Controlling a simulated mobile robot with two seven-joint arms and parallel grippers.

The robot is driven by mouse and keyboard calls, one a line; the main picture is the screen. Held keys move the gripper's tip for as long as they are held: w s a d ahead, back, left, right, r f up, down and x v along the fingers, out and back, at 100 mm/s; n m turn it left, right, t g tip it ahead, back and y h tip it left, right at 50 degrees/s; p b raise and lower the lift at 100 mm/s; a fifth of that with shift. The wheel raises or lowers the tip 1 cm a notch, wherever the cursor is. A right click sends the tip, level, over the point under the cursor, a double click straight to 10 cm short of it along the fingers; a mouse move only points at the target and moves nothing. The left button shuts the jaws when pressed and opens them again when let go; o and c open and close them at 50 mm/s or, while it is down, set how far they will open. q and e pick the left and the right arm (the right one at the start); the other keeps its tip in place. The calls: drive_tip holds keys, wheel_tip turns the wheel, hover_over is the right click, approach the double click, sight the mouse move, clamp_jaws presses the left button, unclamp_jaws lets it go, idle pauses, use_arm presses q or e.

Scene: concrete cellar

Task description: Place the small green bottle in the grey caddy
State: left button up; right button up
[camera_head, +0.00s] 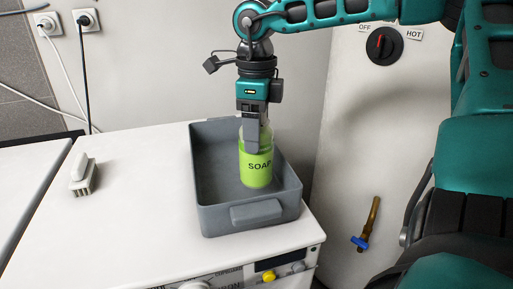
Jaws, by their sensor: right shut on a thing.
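The small green bottle (257,174), with the word SOAP on it, is upright inside the outline of the grey caddy (251,216). My right gripper (254,142) comes from above and is shut on the upper part of the bottle. The caddy is an open grey bin with a handle on its front side, on the white appliance top. I cannot tell whether the bottle's base touches the caddy floor. The caddy floor left of the bottle is bare. My left gripper is not in view.
A brush (84,176) lies on the white appliance top (138,214) left of the caddy. Cables hang from two wall sockets behind. A white tank with a dial (384,44) and a blue-handled tap (361,242) stands to the right. The top between brush and caddy is clear.

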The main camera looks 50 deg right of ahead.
wheel_tip(320, 180, down, 4)
drive_tip(key=shift+r, duration=0.1)
drive_tip(key=shift+b, duration=0.4)
drive_tip(key=o, duration=1.1)
drive_tip(key=shift+f, duration=0.25)
drive_tip(key=o, duration=0.5)
drive_tip(key=shift+r, duration=0.1)
